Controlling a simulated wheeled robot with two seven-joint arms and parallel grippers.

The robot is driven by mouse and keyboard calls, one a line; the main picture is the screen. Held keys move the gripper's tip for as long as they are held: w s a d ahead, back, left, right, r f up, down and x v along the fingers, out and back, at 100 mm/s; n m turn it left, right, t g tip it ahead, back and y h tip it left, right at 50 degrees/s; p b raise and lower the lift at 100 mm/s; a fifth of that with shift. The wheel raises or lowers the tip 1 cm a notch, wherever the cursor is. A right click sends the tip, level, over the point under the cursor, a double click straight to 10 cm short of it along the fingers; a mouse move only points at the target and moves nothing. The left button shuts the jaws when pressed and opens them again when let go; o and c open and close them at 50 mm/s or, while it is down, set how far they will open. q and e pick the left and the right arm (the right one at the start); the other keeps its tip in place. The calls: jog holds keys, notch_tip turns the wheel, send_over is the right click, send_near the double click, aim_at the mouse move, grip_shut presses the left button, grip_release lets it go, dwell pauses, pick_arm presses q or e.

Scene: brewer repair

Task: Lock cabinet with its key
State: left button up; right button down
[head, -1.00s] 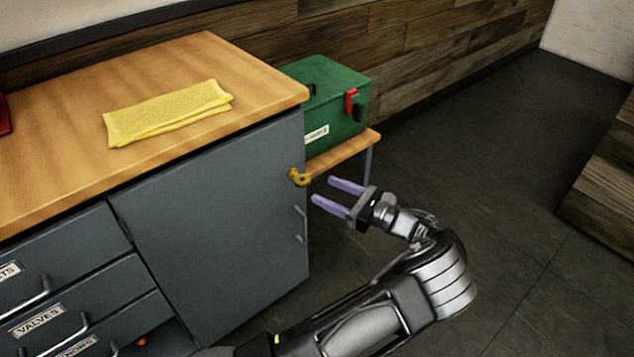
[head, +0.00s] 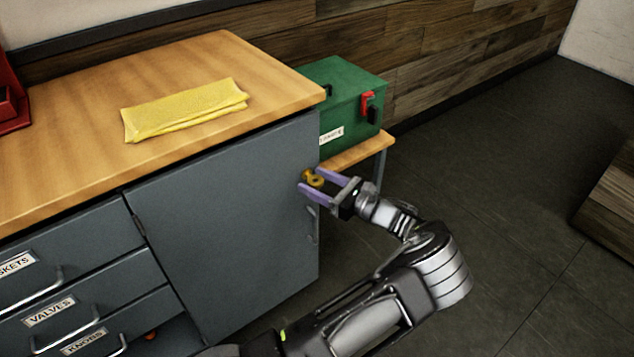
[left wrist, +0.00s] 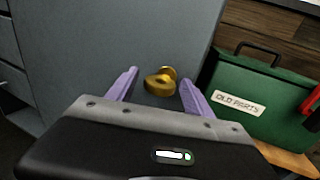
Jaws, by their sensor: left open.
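The grey cabinet (head: 225,225) has a shut door under a wooden worktop. A brass key (head: 314,178) sticks out near the door's upper right corner; it also shows in the left wrist view (left wrist: 160,82). My left gripper (head: 316,187) is open, with its purple fingers on either side of the key. In the left wrist view the key's round head lies between the fingertips, with gaps on both sides. The keyhole itself is hidden behind the key. My right gripper is not in view.
A door handle (head: 311,226) sits just below the gripper. A green toolbox (head: 345,95) stands on a low wooden stand (head: 365,151) close to the right. A yellow cloth (head: 185,108) lies on the worktop. Drawers (head: 65,290) are at left.

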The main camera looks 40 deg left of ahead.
pick_arm(q)
jog(key=shift+c, duration=0.2)
grip_shut()
dwell(0.4)
